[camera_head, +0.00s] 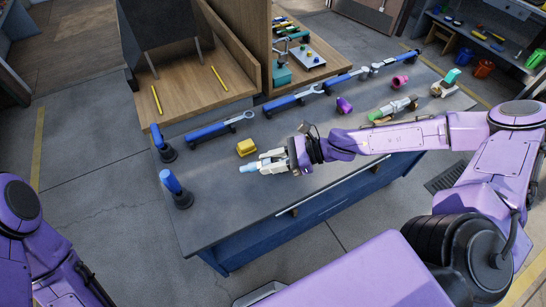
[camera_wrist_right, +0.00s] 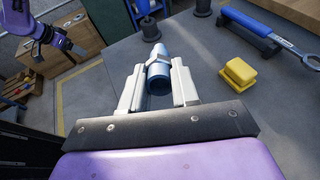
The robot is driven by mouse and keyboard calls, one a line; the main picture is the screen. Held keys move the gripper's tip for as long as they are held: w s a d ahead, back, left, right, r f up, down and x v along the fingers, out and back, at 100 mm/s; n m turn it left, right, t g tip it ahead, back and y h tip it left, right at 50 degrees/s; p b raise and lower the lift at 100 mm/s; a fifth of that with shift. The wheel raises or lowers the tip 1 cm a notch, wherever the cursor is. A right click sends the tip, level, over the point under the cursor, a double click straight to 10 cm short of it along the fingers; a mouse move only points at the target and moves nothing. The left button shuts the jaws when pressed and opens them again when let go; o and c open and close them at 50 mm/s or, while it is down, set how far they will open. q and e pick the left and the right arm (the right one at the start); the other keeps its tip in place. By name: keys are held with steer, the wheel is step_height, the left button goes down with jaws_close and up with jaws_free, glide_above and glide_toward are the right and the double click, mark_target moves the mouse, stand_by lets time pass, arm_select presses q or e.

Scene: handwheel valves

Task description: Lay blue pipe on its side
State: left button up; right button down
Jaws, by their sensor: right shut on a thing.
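My right gripper (camera_head: 262,165) is low over the left part of the dark table. It is shut on a light-blue pipe (camera_head: 248,168). In the right wrist view the blue pipe (camera_wrist_right: 158,72) sits between the two pale fingers (camera_wrist_right: 158,88), its dark open end toward the camera. It looks roughly level, lengthwise along the fingers; I cannot tell whether it touches the table. In the head view, only links of my left arm show at the left edge. In the right wrist view, part of my left arm shows at top left, its fingers too small to read.
Two blue-topped posts on black bases, a rear one (camera_head: 163,145) and a front one (camera_head: 173,188), stand at the table's left end. A yellow block (camera_head: 246,147) is just behind my right gripper. Blue-handled wrenches (camera_head: 219,127) line the back. The front-left tabletop (camera_head: 225,215) is clear.

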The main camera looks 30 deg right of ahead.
steer(key=shift+d+m+t, duration=0.25)
steer(key=shift+m+t, duration=0.05)
steer(key=shift+a, duration=0.1)
steer(key=shift+w, duration=0.1)
steer(key=b, duration=0.7)
glide_above(273, 185)
step_height(273, 185, down, 8)
steer(key=shift+w+r, duration=0.1)
steer(key=shift+f+b, duration=0.4)
steer(key=shift+b, duration=0.1)
steer(key=shift+f+b, duration=0.4)
steer(key=shift+f, duration=0.05)
